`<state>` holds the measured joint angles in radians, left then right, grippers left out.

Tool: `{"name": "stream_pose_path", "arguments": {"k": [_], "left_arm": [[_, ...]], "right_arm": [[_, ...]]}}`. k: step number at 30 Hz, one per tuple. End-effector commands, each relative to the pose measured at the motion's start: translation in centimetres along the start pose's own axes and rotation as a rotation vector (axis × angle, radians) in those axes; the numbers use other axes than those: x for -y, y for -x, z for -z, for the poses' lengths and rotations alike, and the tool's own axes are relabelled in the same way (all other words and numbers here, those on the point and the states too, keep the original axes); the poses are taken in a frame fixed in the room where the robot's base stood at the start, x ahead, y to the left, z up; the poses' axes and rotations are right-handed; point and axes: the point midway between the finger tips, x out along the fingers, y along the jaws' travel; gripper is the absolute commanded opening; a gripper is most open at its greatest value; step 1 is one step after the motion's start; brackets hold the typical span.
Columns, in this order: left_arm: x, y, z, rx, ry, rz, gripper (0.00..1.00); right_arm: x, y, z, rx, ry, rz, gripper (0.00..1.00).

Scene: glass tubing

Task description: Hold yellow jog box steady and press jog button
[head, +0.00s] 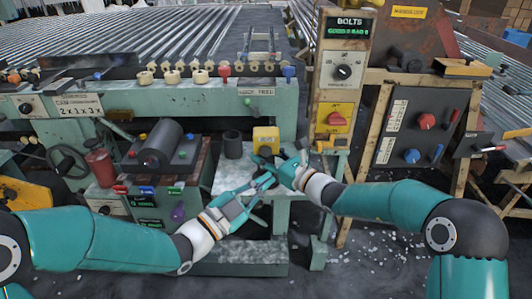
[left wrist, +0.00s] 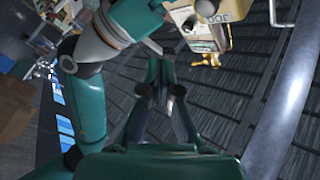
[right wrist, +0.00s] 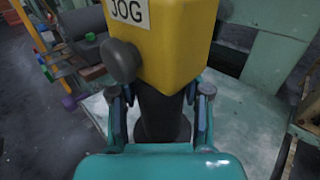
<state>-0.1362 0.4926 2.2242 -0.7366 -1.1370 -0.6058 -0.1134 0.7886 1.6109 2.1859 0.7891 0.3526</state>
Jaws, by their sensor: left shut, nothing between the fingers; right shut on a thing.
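The yellow jog box (head: 266,139) stands near the middle of the head view, over a pale green bench. In the right wrist view the box (right wrist: 185,45) fills the top, with a white JOG label (right wrist: 128,10) and a dark round button (right wrist: 121,61) on its front. A dark stem (right wrist: 160,115) runs below it. My right gripper (right wrist: 164,95) is shut on this stem, one finger at each side. My left gripper (head: 268,181) is shut and empty, just below the right gripper in the head view. Its fingers (left wrist: 168,75) are together in the left wrist view.
A dark open cylinder (head: 233,145) stands left of the box on the bench (head: 228,180). A dark motor-like drum (head: 160,145) and a purple item (head: 178,213) are at the left.

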Motion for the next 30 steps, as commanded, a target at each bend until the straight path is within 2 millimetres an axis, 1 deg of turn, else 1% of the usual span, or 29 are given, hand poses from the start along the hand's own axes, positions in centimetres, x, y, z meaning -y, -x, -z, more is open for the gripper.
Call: {"name": "stream_pose_path", "arguments": {"k": [9, 15, 21, 30], "left_arm": [[2.2, -3.0, -2.3, 0.001, -0.001, 0.000, 0.00], [3.0, -4.2, -3.1, 0.001, 0.000, 0.000, 0.00], [3.3, -4.5, -3.4, 0.000, 0.000, 0.000, 0.00], [3.3, -4.5, -3.3, 0.000, 0.000, 0.000, 0.00]], "right_arm": [[0.0, 0.0, 0.0, 0.000, 0.000, 0.000, 0.00], [0.0, 0.0, 0.0, 0.000, 0.000, 0.000, 0.00], [0.0, 0.0, 0.0, 0.000, 0.000, 0.000, 0.00], [0.0, 0.0, 0.0, 0.000, 0.000, 0.000, 0.00]]}}
